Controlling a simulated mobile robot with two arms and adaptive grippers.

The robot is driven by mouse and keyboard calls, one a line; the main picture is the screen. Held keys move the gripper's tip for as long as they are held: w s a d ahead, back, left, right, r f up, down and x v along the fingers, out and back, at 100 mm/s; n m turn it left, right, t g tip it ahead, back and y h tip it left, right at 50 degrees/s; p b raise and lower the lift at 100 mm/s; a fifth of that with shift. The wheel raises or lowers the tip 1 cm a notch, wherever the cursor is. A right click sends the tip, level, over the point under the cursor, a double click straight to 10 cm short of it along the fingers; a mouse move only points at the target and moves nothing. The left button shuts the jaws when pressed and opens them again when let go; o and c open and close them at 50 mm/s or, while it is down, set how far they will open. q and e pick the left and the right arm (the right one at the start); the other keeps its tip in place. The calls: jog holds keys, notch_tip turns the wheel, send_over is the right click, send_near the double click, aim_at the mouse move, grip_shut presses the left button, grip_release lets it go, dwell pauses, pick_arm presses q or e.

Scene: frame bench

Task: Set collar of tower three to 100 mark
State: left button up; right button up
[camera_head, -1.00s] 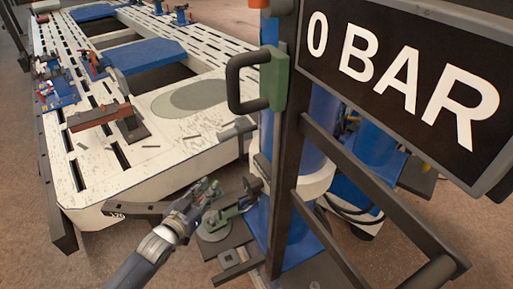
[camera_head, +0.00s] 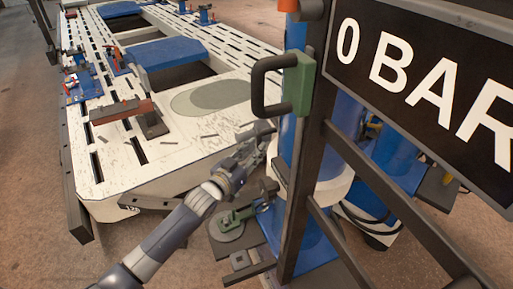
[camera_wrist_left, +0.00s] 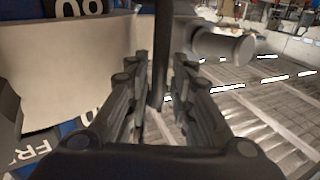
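The tower's blue column stands behind dark frame posts in the head view, with a whitish collar (camera_head: 333,182) around it, partly hidden by a post. In the left wrist view the collar (camera_wrist_left: 75,65) fills the left side, with part of an upside-down printed number on blue above it. A dark upright bar (camera_wrist_left: 161,45) and a grey round-ended knob (camera_wrist_left: 225,48) stand beside the collar. My left gripper (camera_head: 262,137) is beside the collar's left side; in the wrist view its fingers (camera_wrist_left: 160,85) are open with the bar seen between them. I cannot tell if they touch it. My right gripper is out of view.
A "0 BAR" sign (camera_head: 430,80) and a green-backed black handle (camera_head: 298,85) are above. A green clamp (camera_head: 238,217) sits low at the tower's base. A slotted white bench (camera_head: 150,180) lies to the left. Dark frame posts stand close on the right.

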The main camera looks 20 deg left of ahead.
pick_arm(q)
jog(key=shift+w+d, duration=0.2)
jog(key=shift+w, duration=0.5)
jog(key=shift+c, duration=0.2)
grip_shut()
notch_tip(320, 180, up, 10)
jog(key=p, duration=0.8)
jog(key=shift+r+p, duration=0.15)
jog(key=shift+p, duration=0.2)
